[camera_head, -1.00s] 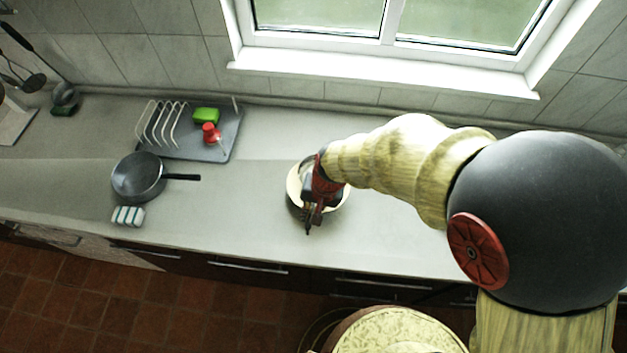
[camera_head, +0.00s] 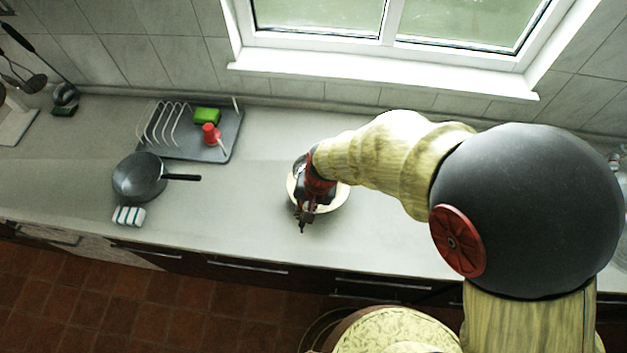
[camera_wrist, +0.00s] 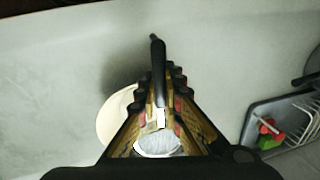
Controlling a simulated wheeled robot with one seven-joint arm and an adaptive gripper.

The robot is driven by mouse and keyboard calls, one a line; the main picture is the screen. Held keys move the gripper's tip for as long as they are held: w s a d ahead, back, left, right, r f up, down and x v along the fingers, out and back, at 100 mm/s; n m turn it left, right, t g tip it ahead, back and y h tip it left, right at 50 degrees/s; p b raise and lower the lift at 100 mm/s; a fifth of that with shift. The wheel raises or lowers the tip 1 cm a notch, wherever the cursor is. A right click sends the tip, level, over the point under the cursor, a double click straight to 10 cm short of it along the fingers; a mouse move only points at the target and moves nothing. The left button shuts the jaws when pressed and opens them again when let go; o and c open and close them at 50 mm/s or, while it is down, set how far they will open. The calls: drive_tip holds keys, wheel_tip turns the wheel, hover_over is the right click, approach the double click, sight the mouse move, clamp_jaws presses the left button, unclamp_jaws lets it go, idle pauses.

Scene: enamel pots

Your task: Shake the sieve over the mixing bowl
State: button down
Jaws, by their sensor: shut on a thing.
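The cream mixing bowl (camera_head: 338,203) stands on the counter, partly covered by my gripper (camera_head: 310,200). Its pale rim also shows in the wrist view (camera_wrist: 113,118), left of my fingers. In the wrist view my gripper (camera_wrist: 160,92) is shut on the black handle of the sieve (camera_wrist: 158,60). The handle's end sticks out beyond my fingers. A pale, mesh-like round part shows low between the fingers. In the head view my gripper is above the bowl, and most of the sieve is hidden by my gripper and wrist.
A dark frying pan (camera_head: 137,178) and a striped sponge (camera_head: 129,215) lie to the left. A grey drying rack (camera_head: 190,150) holds a green sponge (camera_head: 206,115) and a red item (camera_head: 211,134). The counter between pan and bowl is clear.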

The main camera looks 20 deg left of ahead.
drive_tip(key=shift+r, duration=0.1)
drive_tip(key=shift+r+p, duration=1.95)
drive_tip(key=shift+r, duration=0.5)
